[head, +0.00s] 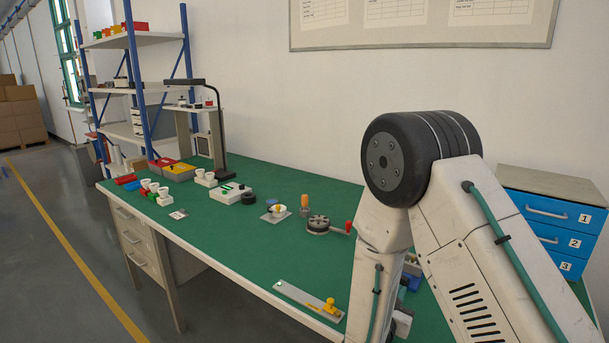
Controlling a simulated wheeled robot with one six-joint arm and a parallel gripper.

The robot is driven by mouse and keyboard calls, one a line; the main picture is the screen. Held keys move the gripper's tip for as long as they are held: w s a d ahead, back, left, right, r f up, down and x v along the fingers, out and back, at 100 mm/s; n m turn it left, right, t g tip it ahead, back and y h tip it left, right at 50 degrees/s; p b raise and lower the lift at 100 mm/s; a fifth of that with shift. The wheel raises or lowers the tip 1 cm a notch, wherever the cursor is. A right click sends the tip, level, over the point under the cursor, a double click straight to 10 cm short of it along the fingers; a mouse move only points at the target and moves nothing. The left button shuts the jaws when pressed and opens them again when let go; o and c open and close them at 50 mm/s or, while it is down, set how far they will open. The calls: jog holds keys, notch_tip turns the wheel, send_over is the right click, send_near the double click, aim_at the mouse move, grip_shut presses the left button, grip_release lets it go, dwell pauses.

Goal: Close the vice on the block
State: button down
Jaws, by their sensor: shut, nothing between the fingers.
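A small blue and grey object (412,281) shows in the gap between my two arm links, on the green bench near its front right. It may be the vice, but my arm hides most of it. I cannot make out the block or how the vice jaws stand. My gripper is not in view; it is hidden behind or below my arm, which fills the right of the head view.
The green bench (270,240) holds a metal plate with a yellow knob (310,299), a round dark fixture with a red-handled lever (318,224), white lamp sockets (205,178) and a black lamp stand (221,135). Blue drawers (545,225) stand at the right. The middle front is clear.

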aim_at(405, 283)
jog(key=a, duration=0.2)
jog(key=w+a, duration=0.1)
jog(key=shift+f, duration=0.25)
jog(key=shift+w+d, duration=0.5)
jog(key=shift+x, duration=2.75)
jog(key=shift+d+f, duration=0.1)
jog(key=shift+f, duration=0.05)
jog(key=shift+s+d, duration=0.4)
jog(key=shift+d, duration=0.15)
jog(key=shift+s+d, duration=0.35)
jog(key=shift+d, duration=0.05)
